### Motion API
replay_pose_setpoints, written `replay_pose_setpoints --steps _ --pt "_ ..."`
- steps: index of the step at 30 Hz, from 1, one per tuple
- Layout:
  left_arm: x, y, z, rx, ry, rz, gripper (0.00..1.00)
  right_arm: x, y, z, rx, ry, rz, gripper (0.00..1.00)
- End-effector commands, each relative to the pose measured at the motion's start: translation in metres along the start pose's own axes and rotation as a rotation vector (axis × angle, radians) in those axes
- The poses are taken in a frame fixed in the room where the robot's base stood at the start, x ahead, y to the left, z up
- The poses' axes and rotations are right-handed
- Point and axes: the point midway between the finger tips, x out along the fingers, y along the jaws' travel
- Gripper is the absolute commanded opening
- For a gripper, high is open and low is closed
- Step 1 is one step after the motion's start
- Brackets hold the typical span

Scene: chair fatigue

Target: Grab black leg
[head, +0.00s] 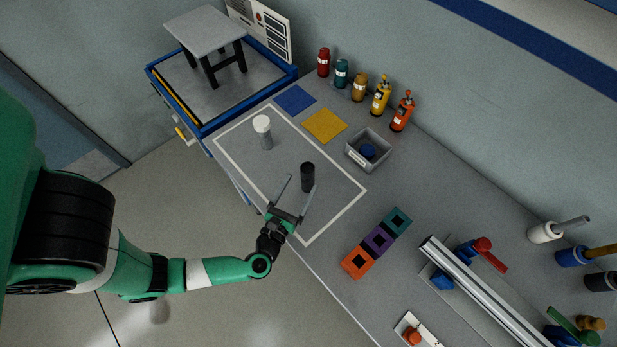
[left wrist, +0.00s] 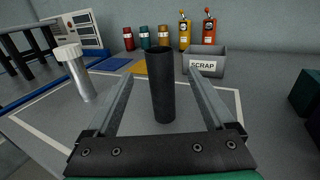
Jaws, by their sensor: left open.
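The black leg (head: 308,177) is a dark cylinder standing upright on the grey table inside the white outline. In the left wrist view the black leg (left wrist: 161,88) stands ahead, between the two fingers in the picture. My left gripper (head: 302,181) is open, with its fingers pointing toward the leg, one on each side. It holds nothing. In the left wrist view the open left gripper (left wrist: 163,92) shows both fingers apart from the leg. My right gripper is not in view.
A silver cylinder with a white cap (head: 263,132) stands left of the leg. A grey scrap bin (head: 369,150) is behind it. Bottles (head: 359,88) line the back. Orange, purple and teal blocks (head: 378,241) sit to the right. A stool (head: 207,42) stands on a blue-edged cart (head: 222,115).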

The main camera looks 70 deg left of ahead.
Motion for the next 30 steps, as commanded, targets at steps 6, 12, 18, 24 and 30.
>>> replay_pose_setpoints --steps 6,12,18,24,30 --pt "0.034 0.000 0.001 -0.001 -0.002 0.004 0.87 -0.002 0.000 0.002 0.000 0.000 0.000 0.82" --pt "0.040 0.000 0.001 0.001 -0.001 -0.001 0.87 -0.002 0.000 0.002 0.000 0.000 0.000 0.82" --pt "0.069 0.002 0.009 0.000 -0.004 0.005 0.87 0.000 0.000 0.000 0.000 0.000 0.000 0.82" --pt "0.091 0.001 0.007 0.002 -0.001 -0.001 0.87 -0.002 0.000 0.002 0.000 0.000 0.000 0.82" --pt "0.091 0.000 0.007 0.002 -0.001 -0.003 0.85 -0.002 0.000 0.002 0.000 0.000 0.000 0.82"
